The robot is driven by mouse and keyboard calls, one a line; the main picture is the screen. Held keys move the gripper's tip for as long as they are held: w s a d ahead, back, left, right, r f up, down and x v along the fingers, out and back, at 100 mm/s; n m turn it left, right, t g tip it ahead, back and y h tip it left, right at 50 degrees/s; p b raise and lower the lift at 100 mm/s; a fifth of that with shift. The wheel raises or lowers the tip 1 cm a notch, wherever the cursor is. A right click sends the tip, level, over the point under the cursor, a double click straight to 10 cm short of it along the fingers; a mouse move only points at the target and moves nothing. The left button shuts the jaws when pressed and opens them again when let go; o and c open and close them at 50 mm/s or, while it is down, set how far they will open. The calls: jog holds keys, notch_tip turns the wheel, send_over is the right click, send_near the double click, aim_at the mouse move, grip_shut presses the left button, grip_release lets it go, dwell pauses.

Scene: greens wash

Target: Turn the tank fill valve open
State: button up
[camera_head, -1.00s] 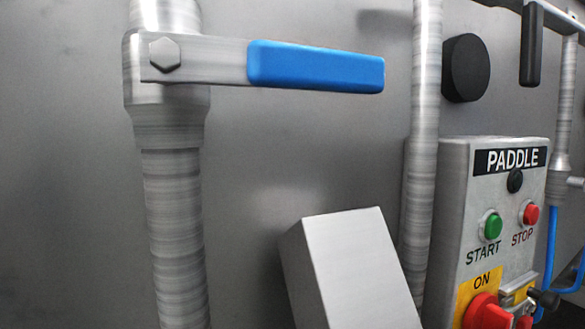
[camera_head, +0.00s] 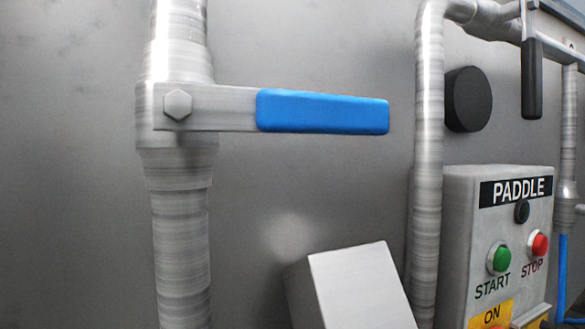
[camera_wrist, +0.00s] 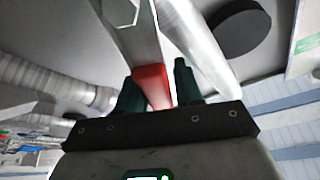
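In the head view, a valve with a blue-gripped lever (camera_head: 322,112) sits on a thick vertical grey pipe (camera_head: 182,250). Its lever points right, across the pipe, from a hex bolt. No label shows on it, so I cannot tell whether it is the tank fill valve. My gripper (camera_wrist: 157,84) shows only in the wrist view, with dark green fingers. A pale lever with a red end (camera_wrist: 152,86) runs down from a hex bolt to between the fingers. I cannot tell whether they press on it. No gripper shows beside the blue lever.
A PADDLE control box (camera_head: 500,230) with green and red buttons stands at the right. A pale block (camera_head: 358,290) is at the bottom middle. A thinner pipe (camera_head: 428,150) and a black round knob (camera_head: 468,98) are right of the blue lever.

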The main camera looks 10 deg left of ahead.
jog(key=shift+o, duration=1.1)
jog(key=shift+r, duration=0.1)
